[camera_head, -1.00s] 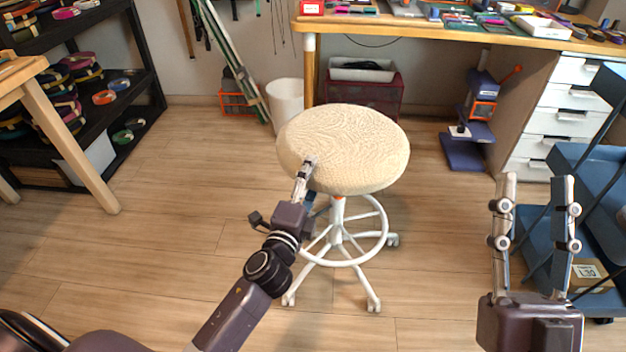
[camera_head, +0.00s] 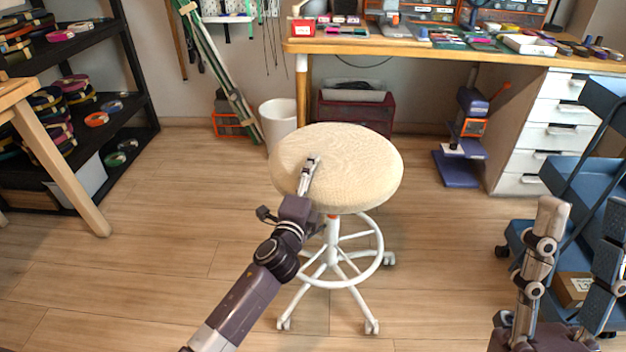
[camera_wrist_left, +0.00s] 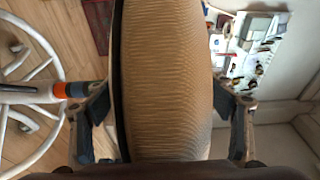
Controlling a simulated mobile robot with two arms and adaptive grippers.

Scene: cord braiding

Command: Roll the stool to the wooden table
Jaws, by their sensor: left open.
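The stool has a round cream fabric seat (camera_head: 350,160) and a white base with a foot ring and casters. It stands upright on the floor before the wooden-topped workbench (camera_head: 420,48). A second wooden table (camera_head: 60,165) shows partly at the left edge. My left gripper (camera_head: 308,182) is at the seat's near edge, with one finger over the top and the other hidden below. In the left wrist view the seat rim (camera_wrist_left: 165,80) lies between its spread fingers; firm contact cannot be told. My right gripper (camera_head: 575,255) is open and empty at the lower right.
A white bin (camera_head: 277,118), a dark red box (camera_head: 357,110) and a purple stand (camera_head: 462,150) are near the workbench. White drawers (camera_head: 555,135) and a blue cart (camera_head: 570,180) are at right. A black shelf (camera_head: 140,80) is at left. Floor left of the stool is clear.

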